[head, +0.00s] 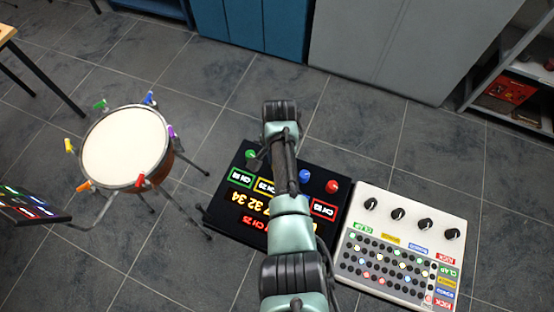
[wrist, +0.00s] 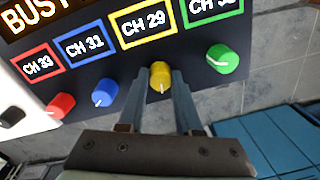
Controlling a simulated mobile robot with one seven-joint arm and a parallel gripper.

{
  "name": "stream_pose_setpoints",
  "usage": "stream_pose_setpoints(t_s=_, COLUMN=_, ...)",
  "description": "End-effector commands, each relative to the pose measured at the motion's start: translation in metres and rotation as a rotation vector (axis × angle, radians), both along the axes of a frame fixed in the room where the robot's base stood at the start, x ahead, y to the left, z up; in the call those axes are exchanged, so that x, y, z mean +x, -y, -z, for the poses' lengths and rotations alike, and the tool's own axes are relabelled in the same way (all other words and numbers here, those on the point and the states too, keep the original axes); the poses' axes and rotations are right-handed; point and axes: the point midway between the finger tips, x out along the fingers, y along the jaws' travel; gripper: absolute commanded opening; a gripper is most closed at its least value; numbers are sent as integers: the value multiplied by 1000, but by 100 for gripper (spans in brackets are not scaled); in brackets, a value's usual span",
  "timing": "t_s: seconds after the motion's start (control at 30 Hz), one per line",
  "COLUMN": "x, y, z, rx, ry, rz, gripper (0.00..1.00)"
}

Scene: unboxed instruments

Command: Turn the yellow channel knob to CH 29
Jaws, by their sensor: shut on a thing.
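The yellow knob (wrist: 160,76) is on the front of a black console, below a yellow-framed display (wrist: 142,22) that reads CH 29. A small mark on the knob points down in the wrist view. My gripper (wrist: 160,82) is shut on the yellow knob, one finger on each side. In the head view my arm hides the yellow knob, and the black console (head: 219,218) lies partly under the arm.
A green knob (wrist: 222,58) is close to the right finger; blue (wrist: 105,92) and red (wrist: 60,105) knobs are to the left. A white drum machine (head: 404,238) stands beside the console, and a drum (head: 125,147) stands at left.

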Motion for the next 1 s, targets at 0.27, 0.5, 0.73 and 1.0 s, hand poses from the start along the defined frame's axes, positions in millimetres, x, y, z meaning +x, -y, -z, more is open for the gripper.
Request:
stream_pose_setpoints(t_s=0.27, x=0, y=0, z=0, rx=-1, ry=1, rz=43, gripper=0)
stream_pose_setpoints(t_s=0.5, x=1, y=0, z=-1, rx=-1, ry=3, rz=44, gripper=0)
stream_pose_setpoints(t_s=0.73, x=1, y=0, z=-1, rx=-1, ry=3, rz=43, gripper=53)
stream_pose_setpoints(t_s=1.0, x=0, y=0, z=0, rx=-1, ry=1, rz=43, gripper=64)
